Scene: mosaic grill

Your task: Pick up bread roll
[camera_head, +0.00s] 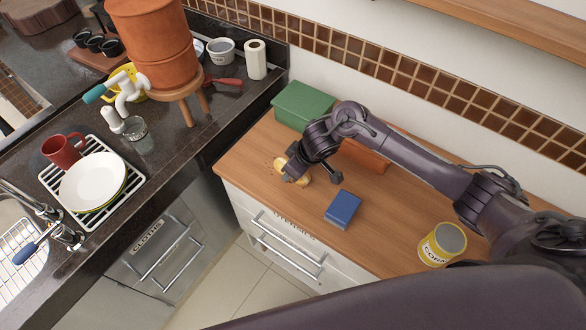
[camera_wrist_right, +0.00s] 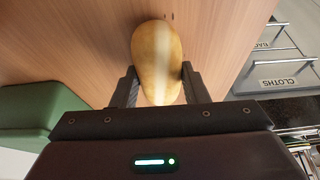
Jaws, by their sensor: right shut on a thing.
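The bread roll is a tan, oval loaf (camera_wrist_right: 157,60) seen between the two dark fingers of my right gripper (camera_wrist_right: 158,88) in the right wrist view. The fingers touch its sides, and the gripper is shut on it. In the head view, the roll (camera_head: 303,178) shows partly behind my right gripper (camera_head: 312,180), at the wooden counter's surface. I cannot tell whether the roll is lifted or still rests on the wood. My left gripper is not in view.
A green box (camera_head: 303,105) stands behind the gripper, and a blue box (camera_head: 342,208) lies to its right. An orange-brown block (camera_head: 366,156) sits partly behind my arm. A yellow corn can (camera_head: 442,244) stands at the right. The wooden counter (camera_head: 250,160) is bare at left.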

